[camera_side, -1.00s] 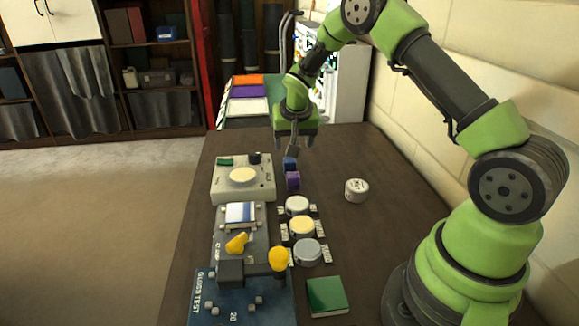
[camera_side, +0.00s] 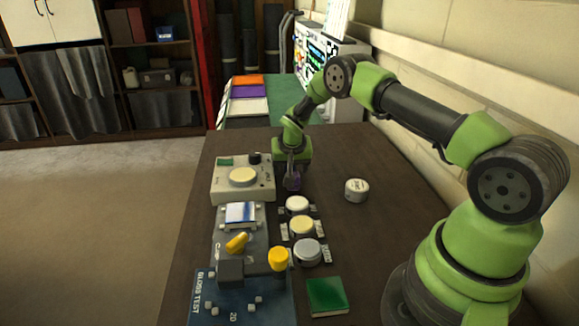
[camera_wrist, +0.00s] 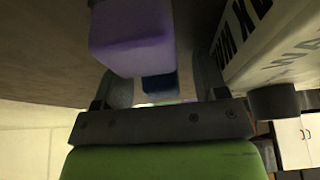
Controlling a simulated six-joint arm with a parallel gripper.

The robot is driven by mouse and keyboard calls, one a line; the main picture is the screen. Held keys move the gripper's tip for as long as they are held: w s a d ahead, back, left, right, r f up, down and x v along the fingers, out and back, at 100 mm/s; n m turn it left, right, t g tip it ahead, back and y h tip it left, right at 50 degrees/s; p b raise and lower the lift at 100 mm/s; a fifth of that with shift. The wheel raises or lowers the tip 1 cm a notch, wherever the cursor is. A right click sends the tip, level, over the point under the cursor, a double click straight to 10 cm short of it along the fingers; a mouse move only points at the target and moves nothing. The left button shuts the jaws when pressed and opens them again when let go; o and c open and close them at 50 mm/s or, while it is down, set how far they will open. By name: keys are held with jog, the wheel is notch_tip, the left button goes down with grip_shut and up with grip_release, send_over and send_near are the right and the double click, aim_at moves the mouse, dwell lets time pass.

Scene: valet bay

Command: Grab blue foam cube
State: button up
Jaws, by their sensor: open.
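The blue foam cube (camera_wrist: 160,84) shows in the wrist view between the two fingers of my gripper (camera_wrist: 164,88), partly hidden behind a purple cube. I cannot tell whether a finger touches it. In the side view my gripper (camera_side: 292,170) is low over the table, beside the round-topped tester, and hides the blue cube. The fingers are open.
The beige tester (camera_side: 228,192) stands close to the left. A white round tin (camera_side: 356,190) stands to the right, with bare table between.

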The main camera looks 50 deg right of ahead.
jog(key=c, duration=1)
jog(key=shift+r, duration=0.1)
